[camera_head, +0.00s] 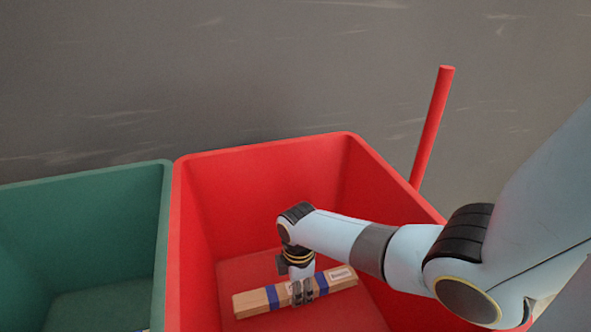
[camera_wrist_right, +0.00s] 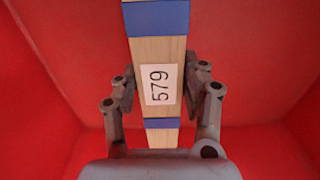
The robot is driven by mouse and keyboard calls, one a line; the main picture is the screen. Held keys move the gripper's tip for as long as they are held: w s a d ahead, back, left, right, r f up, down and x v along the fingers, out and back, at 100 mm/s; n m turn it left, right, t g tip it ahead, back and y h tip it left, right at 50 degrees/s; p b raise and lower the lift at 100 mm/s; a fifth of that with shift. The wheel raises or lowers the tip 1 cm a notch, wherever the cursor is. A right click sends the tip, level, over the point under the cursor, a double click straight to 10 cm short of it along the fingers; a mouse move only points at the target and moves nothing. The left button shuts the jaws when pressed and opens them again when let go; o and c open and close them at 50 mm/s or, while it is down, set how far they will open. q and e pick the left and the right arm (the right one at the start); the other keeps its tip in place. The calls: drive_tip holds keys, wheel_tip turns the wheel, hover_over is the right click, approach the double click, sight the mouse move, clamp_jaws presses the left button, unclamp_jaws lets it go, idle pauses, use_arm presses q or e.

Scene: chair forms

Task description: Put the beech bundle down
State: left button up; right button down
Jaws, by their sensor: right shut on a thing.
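The beech bundle (camera_head: 256,302) is a long pale wooden block with blue bands, inside the red bin (camera_head: 262,156). My right gripper (camera_head: 302,292) reaches down into the bin and is shut on the bundle around its middle. In the right wrist view, the bundle (camera_wrist_right: 158,50) runs between the two fingers of the gripper (camera_wrist_right: 160,80) and bears a white label reading 579. The bundle lies close to the red floor; I cannot tell if it touches it. My left gripper is not in view.
A green bin (camera_head: 80,187) stands directly left of the red bin. A red post (camera_head: 432,128) rises behind the red bin's right side. The red bin's floor (camera_head: 235,272) is bare around the bundle. Grey floor lies behind.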

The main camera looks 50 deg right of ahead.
wheel_tip(320, 180, down, 4)
drive_tip(key=shift+w+f+b, duration=0.1)
drive_tip(key=shift+b, duration=1.05)
drive_tip(key=shift+f, duration=0.25)
drive_tip(key=c, duration=0.7)
unclamp_jaws()
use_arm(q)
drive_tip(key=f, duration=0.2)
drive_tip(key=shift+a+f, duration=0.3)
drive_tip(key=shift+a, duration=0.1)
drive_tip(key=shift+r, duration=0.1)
use_arm(e)
drive_tip(key=shift+r, duration=0.15)
